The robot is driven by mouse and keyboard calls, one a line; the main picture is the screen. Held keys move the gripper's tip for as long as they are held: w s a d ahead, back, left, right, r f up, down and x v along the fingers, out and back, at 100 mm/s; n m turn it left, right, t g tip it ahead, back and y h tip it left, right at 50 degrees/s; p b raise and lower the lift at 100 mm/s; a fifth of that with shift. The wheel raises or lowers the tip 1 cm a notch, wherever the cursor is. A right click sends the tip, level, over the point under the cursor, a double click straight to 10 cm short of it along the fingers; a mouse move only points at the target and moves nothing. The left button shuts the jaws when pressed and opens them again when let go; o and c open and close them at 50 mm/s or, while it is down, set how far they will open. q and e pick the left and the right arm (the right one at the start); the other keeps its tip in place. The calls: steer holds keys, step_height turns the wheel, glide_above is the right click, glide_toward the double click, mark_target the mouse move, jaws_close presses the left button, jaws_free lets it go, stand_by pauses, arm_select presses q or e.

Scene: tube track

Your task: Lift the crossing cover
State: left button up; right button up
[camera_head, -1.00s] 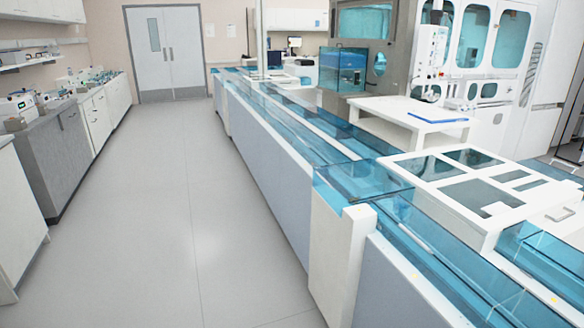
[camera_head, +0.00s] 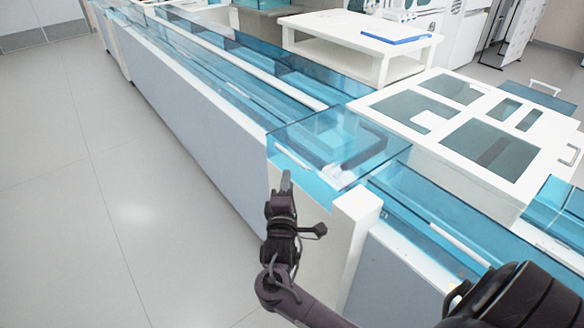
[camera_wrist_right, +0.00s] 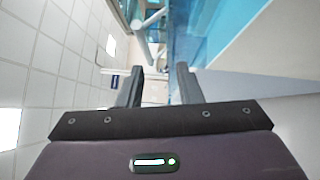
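The crossing cover looks to be the clear blue box-shaped lid (camera_head: 335,135) over the track junction, above the white end post. It sits level on the track, and a white part shows through it. My right gripper (camera_head: 287,178) points up just in front of the cover's near left corner, apparently apart from it. In the right wrist view the two fingers (camera_wrist_right: 159,82) stand apart with nothing between them, and clear blue panels show beyond them at upper right. My left gripper is not in view.
A white panel with dark windows (camera_head: 448,168) lies right of the cover. Blue-covered track (camera_head: 215,65) runs to the back left, and another covered stretch (camera_head: 425,215) runs to the lower right. A white table (camera_head: 350,42) stands behind. The floor at left (camera_head: 130,210) is clear.

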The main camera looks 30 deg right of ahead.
mark_target(292, 156)
steer(key=shift+h, duration=0.3)
steer(key=x, duration=0.2)
steer(key=r+x, duration=0.1)
steer(key=x, duration=0.5)
steer(key=shift+s+d+r, duration=0.1)
steer(key=shift+s+r, duration=0.05)
steer(key=shift+r, duration=0.25)
jaws_close()
